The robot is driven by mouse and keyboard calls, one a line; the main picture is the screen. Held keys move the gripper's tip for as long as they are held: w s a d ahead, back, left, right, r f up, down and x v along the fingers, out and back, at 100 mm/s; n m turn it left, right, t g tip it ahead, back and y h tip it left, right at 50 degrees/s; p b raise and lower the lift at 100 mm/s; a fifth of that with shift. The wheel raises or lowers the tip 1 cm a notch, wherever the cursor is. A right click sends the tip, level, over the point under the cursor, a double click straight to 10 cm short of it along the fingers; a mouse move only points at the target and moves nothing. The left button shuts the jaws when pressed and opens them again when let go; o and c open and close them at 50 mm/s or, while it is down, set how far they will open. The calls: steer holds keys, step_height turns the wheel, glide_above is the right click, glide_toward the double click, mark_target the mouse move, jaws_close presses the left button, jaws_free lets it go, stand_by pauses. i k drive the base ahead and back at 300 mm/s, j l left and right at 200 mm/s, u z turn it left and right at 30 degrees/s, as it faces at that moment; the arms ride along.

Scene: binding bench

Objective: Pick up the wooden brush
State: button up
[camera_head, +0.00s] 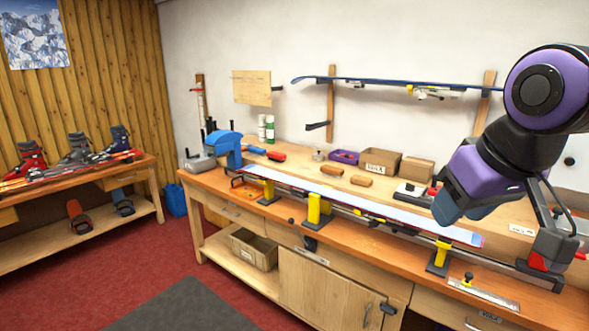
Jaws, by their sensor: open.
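Two small brown, wooden-looking blocks lie on the bench top near its middle. One is the left block (332,170) and the other the right block (361,181). Either could be the wooden brush, but bristles are too small to make out. My gripper (558,261) hangs at the far right over the bench's right end, well to the right of both blocks. It is open, and I see nothing held in it.
A long ski (345,205) lies along the bench front in yellow vises (315,208), between the front edge and the blocks. Behind the blocks are a purple tray (344,157) and cardboard boxes (379,161). A blue machine (226,147) stands left.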

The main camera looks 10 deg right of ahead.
mark_target(333, 172)
steer(key=i+j+u, duration=0.1)
steer(key=i, duration=0.55)
steer(key=i+j+u, duration=0.15)
steer(key=i, duration=0.5)
steer(key=i+j+z, duration=0.15)
steer(key=i+z, duration=0.25)
steer(key=i+j+z, duration=0.25)
steer(key=z, duration=0.15)
steer(key=i+j+z, duration=0.65)
steer(key=j+z, duration=0.15)
